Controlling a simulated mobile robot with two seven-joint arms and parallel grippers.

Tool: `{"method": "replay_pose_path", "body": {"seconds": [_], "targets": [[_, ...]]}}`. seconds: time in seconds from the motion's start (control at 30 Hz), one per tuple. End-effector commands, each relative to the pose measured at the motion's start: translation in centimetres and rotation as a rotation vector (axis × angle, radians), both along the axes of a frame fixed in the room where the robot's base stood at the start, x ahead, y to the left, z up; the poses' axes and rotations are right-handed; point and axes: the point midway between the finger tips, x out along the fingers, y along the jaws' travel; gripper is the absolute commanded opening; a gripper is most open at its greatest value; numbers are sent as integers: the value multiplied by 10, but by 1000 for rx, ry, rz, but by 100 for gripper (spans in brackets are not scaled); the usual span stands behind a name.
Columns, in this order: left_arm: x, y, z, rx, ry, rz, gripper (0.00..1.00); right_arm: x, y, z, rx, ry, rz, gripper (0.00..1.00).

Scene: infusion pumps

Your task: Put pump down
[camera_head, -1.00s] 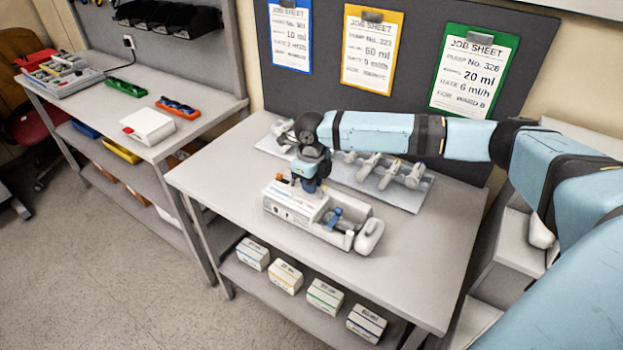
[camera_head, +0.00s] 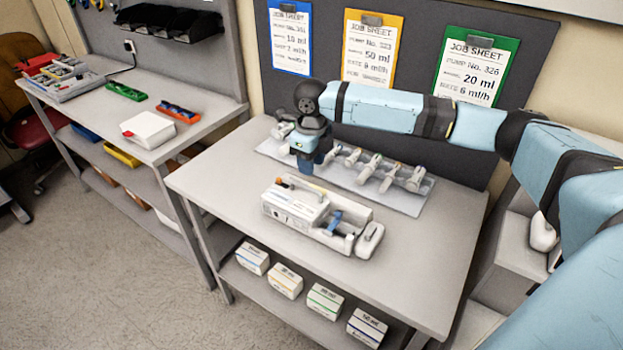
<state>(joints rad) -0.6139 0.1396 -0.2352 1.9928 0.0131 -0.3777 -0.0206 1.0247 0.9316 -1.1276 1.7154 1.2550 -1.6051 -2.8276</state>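The white infusion pump (camera_head: 296,206) rests on the grey table (camera_head: 425,262), near its middle. Its open channel with a blue part and a rounded grey end faces right. My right gripper (camera_head: 305,168) hangs just behind and above the pump, apart from it as far as I can see. Its fingers are small and dark here, so their opening does not show clearly. My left gripper is not in view.
Behind the pump a pale tray (camera_head: 415,207) holds several syringes. Job sheets hang on the dark board (camera_head: 420,50). Several small boxes stand on the shelf below. A side bench (camera_head: 95,120) stands left. The table's front right is clear.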

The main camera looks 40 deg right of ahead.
Motion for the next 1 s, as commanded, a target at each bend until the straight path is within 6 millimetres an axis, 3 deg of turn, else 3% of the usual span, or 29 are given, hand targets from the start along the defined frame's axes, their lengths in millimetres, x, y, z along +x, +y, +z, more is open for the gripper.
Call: {"method": "replay_pose_path", "body": {"seconds": [0.13,0.33,0.87,1.0], "targets": [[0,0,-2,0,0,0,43,0,0,25,0,-1,-1,38],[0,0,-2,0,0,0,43,0,0,39,0,1,0,38],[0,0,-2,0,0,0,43,0,0,39,0,1,-1,38],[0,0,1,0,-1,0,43,-1,14,26,21,-14,-47,38]]}}
